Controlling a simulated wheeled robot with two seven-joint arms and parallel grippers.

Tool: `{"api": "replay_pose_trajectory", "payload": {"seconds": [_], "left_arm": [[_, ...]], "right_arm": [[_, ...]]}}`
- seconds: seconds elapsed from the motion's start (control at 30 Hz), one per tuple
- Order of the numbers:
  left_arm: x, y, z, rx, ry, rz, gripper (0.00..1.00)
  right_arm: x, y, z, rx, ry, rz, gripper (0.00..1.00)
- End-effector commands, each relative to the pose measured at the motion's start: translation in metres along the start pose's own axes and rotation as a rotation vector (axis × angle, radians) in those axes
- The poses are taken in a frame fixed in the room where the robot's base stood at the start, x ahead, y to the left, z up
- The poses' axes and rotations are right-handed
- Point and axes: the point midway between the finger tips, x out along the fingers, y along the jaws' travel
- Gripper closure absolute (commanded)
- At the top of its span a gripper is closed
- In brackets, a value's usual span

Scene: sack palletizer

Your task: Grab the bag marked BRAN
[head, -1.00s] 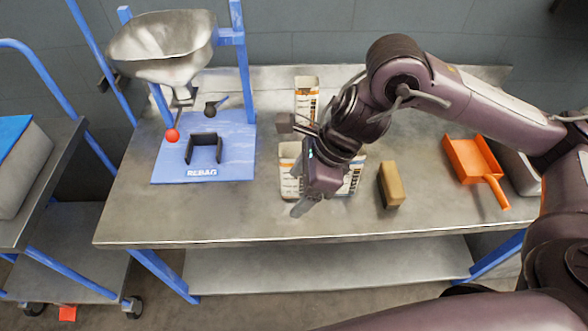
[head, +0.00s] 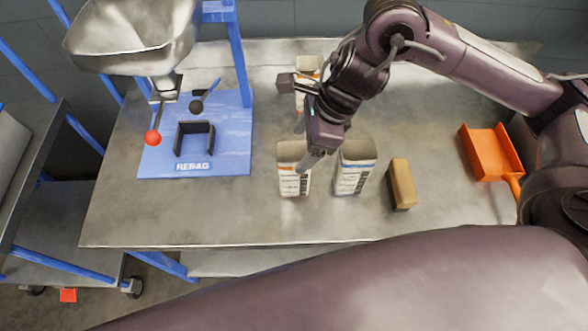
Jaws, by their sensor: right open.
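Three open-topped paper bags with printed labels stand on the metal table; I cannot read a name on any of them. One bag (head: 303,102) is at the back, partly hidden by my right arm. A second bag (head: 292,183) is at the front left, and a third bag (head: 352,180) stands to its right. My right gripper (head: 304,143) is open and empty, with its fingers pointing down between the back bag and the front-left bag. One finger overlaps the front-left bag's mouth in the picture; I cannot tell if they touch. My left gripper is not in view.
A blue REBAG stand (head: 228,154) with a black cradle and a metal hopper (head: 130,35) is at the left. A tan block (head: 402,183) lies right of the bags. An orange scoop (head: 490,152) lies further right. The front of the table is clear.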

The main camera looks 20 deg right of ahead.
Motion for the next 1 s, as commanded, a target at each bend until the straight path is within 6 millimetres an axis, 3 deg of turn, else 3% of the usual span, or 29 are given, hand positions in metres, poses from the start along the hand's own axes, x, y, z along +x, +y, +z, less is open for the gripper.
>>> {"api": "replay_pose_trajectory", "payload": {"seconds": [0.13,0.3,0.57,1.0], "left_arm": [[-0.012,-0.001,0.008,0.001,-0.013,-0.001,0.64],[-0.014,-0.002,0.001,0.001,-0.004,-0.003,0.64],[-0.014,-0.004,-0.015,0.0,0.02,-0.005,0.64],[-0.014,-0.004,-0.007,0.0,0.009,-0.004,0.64]], "right_arm": [[0.019,0.001,0.002,0.004,0.002,0.006,0.27],[0.041,0.0,0.002,0.002,0.0,0.002,0.27],[0.046,-0.001,0.001,0.0,0.0,0.0,0.27],[0.045,-0.001,0.001,0.001,0.0,0.0,0.82]]}}
